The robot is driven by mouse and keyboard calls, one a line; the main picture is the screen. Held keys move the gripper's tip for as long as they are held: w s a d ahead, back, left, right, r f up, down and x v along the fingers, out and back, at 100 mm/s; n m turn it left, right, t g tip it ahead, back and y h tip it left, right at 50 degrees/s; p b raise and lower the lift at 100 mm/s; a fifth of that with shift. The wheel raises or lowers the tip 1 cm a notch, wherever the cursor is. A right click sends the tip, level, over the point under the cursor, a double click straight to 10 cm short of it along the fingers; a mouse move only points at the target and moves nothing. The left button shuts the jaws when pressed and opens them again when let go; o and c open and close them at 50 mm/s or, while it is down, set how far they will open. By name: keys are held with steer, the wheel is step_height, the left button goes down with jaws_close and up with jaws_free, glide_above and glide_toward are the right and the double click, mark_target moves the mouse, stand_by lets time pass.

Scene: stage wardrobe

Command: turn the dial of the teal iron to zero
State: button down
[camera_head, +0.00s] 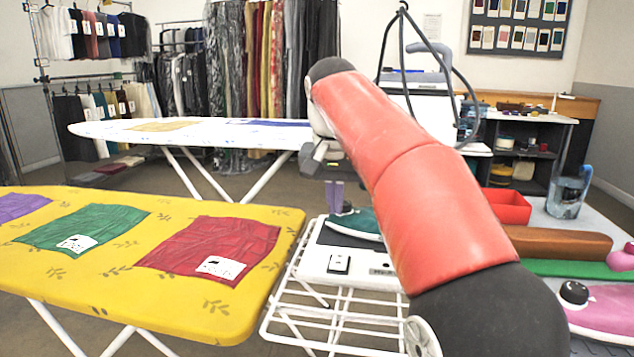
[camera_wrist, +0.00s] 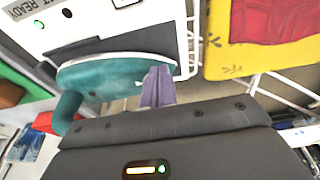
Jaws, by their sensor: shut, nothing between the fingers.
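The teal iron (camera_head: 357,223) rests on the dark pad of a white stand (camera_head: 330,262), partly hidden behind my arm in the head view. In the wrist view the teal iron (camera_wrist: 105,75) lies with its rounded handle toward the lower left. My gripper (camera_head: 336,207) points down at the iron's left end, with its purple fingers together. In the wrist view my gripper (camera_wrist: 160,72) overlaps the iron's right end; I cannot tell whether it touches. It holds nothing. I cannot make out the dial; a small white mark shows beside the fingers.
A yellow ironing board (camera_head: 120,290) with red, green and purple cloths stands left of the stand. At right are a red tray (camera_head: 508,206), a brown block (camera_head: 557,243), a water jug (camera_head: 566,197) and a pink iron (camera_head: 600,308). A white ironing board (camera_head: 110,131) stands behind.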

steer(key=shift+w+d+p, duration=0.3)
steer(key=shift+w+p, duration=0.1)
stand_by(0.6)
steer(key=shift+s+d+r+p, duration=0.1)
steer(key=shift+d+p, duration=0.15)
steer(key=shift+p, duration=0.35)
steer(key=shift+d+p, duration=0.5)
steer(key=shift+p, duration=0.5)
steer(key=shift+s, duration=0.15)
stand_by(0.3)
steer(key=shift+s, duration=0.3)
steer(key=shift+r, duration=2.9)
